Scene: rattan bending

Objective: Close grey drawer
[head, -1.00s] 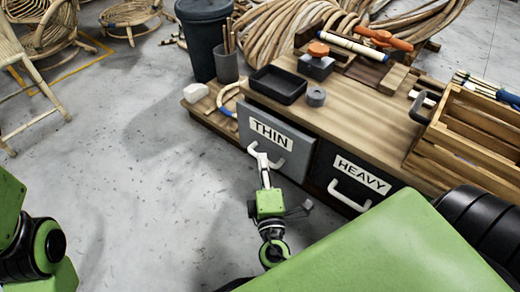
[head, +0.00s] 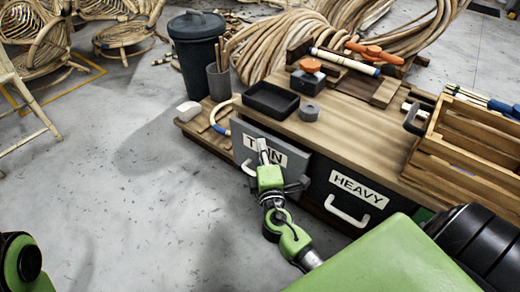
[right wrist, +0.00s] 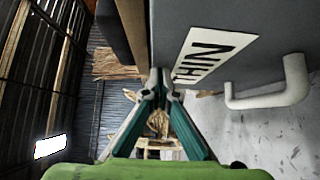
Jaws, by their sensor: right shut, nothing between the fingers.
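The grey drawer (head: 294,165) is labelled THIN and is on the left of the wooden bench's front. Its face appears to stand out a little from the bench top's edge. My right gripper (head: 262,147) is shut and empty, in front of the drawer face, covering part of the label. The drawer's white handle (head: 249,168) is left of the gripper and partly visible. In the right wrist view, the shut fingertips (right wrist: 160,76) are beside the drawer face (right wrist: 240,50), with the white handle (right wrist: 275,98) to the right. Whether the fingers touch the face I cannot tell. My left gripper is out of view.
A dark drawer labelled HEAVY (head: 325,190) is to the right. The bench top (head: 345,125) holds a black tray (head: 270,99), a grey roll (head: 309,112) and a slatted wooden crate (head: 470,150). A dark bin (head: 197,60) stands behind.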

